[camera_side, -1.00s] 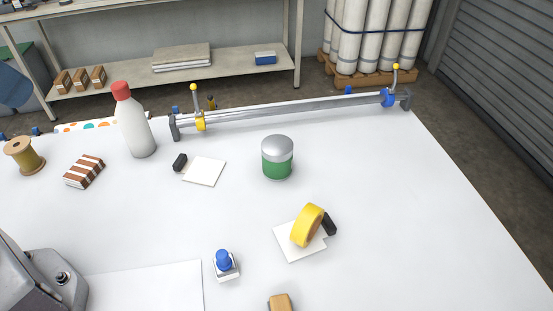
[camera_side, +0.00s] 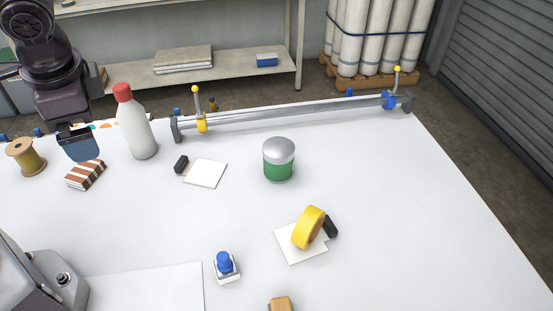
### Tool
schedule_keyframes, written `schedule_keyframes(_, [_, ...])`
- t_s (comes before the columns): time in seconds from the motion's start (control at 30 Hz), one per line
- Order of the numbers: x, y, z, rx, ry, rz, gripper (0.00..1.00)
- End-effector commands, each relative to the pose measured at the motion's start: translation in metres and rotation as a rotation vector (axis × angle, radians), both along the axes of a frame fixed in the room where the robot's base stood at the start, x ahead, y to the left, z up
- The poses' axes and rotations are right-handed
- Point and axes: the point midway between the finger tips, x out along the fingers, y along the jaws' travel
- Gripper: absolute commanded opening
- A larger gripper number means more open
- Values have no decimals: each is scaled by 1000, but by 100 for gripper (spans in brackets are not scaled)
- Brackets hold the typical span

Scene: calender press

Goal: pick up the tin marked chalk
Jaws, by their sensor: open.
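A round tin (camera_side: 278,160) with a green lower part and a silver-grey top stands upright near the middle of the white table. I can read no marking on it from here.
A white bottle with a red cap (camera_side: 135,122) stands between my gripper and the tin. A spool (camera_side: 26,158), a white card (camera_side: 205,173), yellow tape (camera_side: 308,228) and a blue-topped item (camera_side: 225,264) lie around. A metal bar (camera_side: 290,112) runs behind. The table's right side is clear.

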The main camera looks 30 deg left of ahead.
Motion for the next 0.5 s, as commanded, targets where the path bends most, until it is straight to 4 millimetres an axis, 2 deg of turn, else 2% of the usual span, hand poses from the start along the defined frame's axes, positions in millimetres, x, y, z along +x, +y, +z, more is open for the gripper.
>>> schedule_keyframes(0.03, [10, 0, -13, 84, 50, -78, 100])
schedule_keyframes(0.17, [40, 3, -40, 322, 136, -292, 100])
schedule_keyframes(0.3, [79, -1, -67, 602, 202, -557, 100])
schedule_keyframes(0.43, [121, -16, -92, 885, 233, -837, 100])
schedule_keyframes(0.5, [145, -31, -105, 1047, 234, -1001, 100])
